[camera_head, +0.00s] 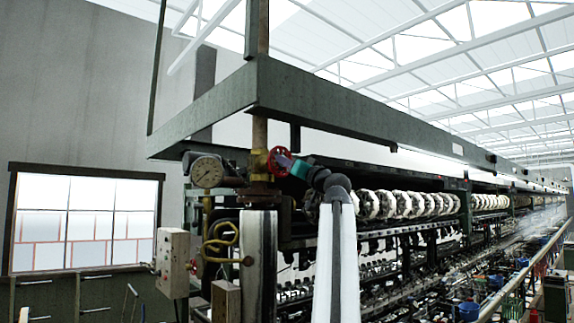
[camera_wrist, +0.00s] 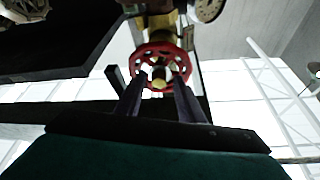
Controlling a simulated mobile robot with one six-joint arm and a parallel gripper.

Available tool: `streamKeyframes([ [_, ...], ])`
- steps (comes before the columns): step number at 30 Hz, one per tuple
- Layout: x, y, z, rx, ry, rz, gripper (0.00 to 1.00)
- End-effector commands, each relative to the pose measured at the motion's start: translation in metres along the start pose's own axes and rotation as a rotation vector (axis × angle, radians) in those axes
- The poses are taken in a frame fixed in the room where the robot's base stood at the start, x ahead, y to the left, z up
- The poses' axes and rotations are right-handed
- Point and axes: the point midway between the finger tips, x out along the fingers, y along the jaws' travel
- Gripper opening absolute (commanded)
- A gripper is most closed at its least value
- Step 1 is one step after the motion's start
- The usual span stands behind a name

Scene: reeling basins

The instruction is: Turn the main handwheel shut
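The red handwheel (camera_head: 272,166) sits on a brass valve body (camera_head: 258,163) on the vertical pipe, right of a round gauge. It also shows face-on in the wrist view (camera_wrist: 141,55), with its hub in the middle. My gripper (camera_head: 282,159) is right at the wheel, coming from the right. In the wrist view its two dark fingers (camera_wrist: 159,78) stand apart, one on each side of the hub. Their tips overlap the lower part of the wheel. I cannot tell whether they touch the rim or spokes. The wheel's far side is hidden.
The pressure gauge (camera_head: 208,172) is close left of the valve. A green beam (camera_head: 290,92) runs above it. A grey control box (camera_head: 173,262) and yellow hose (camera_head: 221,240) are below left. White reels (camera_head: 405,205) line the machine to the right.

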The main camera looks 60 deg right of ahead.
Motion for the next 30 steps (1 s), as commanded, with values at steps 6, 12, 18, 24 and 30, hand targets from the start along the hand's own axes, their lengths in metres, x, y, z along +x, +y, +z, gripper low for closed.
streamKeyframes([
  [6, 0.000, 0.000, 0.000, -0.001, 0.000, 0.001, 0.39],
  [12, -0.003, 0.001, 0.000, -0.002, 0.001, 0.001, 0.39],
  [18, -0.018, 0.001, 0.002, -0.003, 0.001, 0.001, 0.39],
  [24, -0.046, 0.001, 0.003, -0.002, 0.001, 0.002, 0.39],
  [30, -0.079, 0.000, 0.004, -0.003, 0.002, 0.002, 0.39],
])
